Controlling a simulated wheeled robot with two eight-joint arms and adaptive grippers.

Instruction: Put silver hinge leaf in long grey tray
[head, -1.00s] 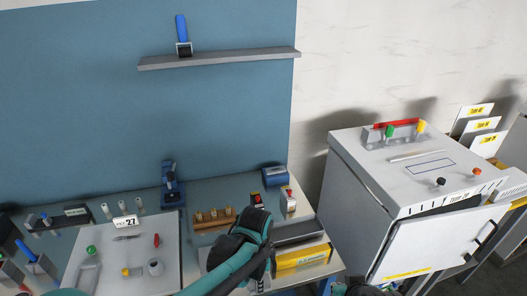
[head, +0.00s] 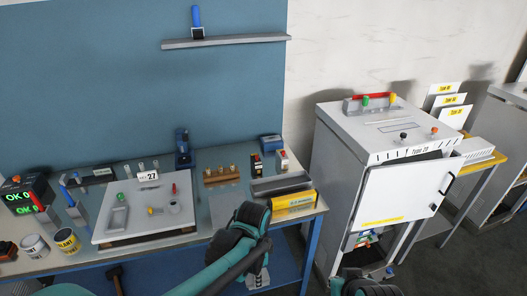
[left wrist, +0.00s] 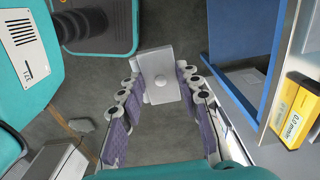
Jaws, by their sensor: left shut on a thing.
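My left gripper (left wrist: 158,82) is shut on the silver hinge leaf (left wrist: 161,62), a flat pale grey plate with a round boss, held between the fingertips in the left wrist view. In the head view my left gripper (head: 258,281) hangs just in front of the workbench's front edge, and the leaf is hard to make out there. The long grey tray (head: 283,185) lies on the bench's right end, behind and above the gripper in the picture. My right gripper's fingers are not visible; only part of that arm shows at the bottom.
A yellow box (head: 294,204) lies directly in front of the tray. A wooden block with pegs (head: 221,176) and small boxes stand behind and left of it. A white board (head: 111,237) with tools fills the bench's left. A white cabinet (head: 345,150) with its door open stands to the right.

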